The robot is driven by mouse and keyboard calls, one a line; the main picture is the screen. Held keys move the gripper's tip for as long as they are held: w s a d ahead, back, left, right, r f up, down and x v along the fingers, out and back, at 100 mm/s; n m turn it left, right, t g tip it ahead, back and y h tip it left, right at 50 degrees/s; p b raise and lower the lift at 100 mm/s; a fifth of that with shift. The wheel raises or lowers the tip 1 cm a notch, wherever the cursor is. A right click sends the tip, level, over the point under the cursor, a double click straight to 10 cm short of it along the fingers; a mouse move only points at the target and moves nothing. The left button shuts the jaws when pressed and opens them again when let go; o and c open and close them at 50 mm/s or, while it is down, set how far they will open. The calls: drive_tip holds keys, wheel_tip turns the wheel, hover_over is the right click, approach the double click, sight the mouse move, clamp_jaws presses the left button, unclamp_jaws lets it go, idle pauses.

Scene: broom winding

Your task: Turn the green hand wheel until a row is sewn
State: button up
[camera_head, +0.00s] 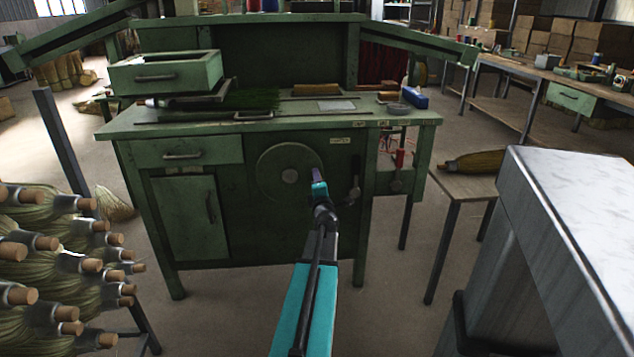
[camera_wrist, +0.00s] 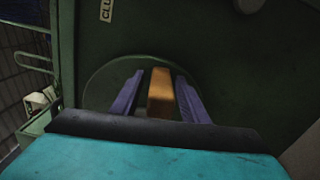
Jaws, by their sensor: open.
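The green hand wheel (camera_head: 275,170), a round disc with a pale hub, is on the front of the green workbench. In the wrist view the wheel (camera_wrist: 98,92) fills the middle, and an orange-brown handle (camera_wrist: 160,92) stands out from it. My gripper (camera_head: 318,175) is in front of the wheel's right side in the head view. In the wrist view my gripper (camera_wrist: 158,76) is open, its two purple fingers on either side of the handle, with a gap showing at each side. The head view hides the handle behind my gripper. Green bristles (camera_head: 250,99) lie on the bench top.
The green workbench (camera_head: 213,155) has an open drawer (camera_head: 165,75) above. A crank-like lever (camera_head: 354,190) is right of the wheel. Brooms with wooden handle ends (camera_head: 75,265) crowd the lower left. A pale-topped block (camera_head: 580,200) stands at right.

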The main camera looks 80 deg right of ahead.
drive_tip(key=p+v, duration=0.7)
drive_tip(key=v, duration=0.6)
drive_tip(key=shift+a, duration=0.25)
idle(0.6)
idle(0.8)
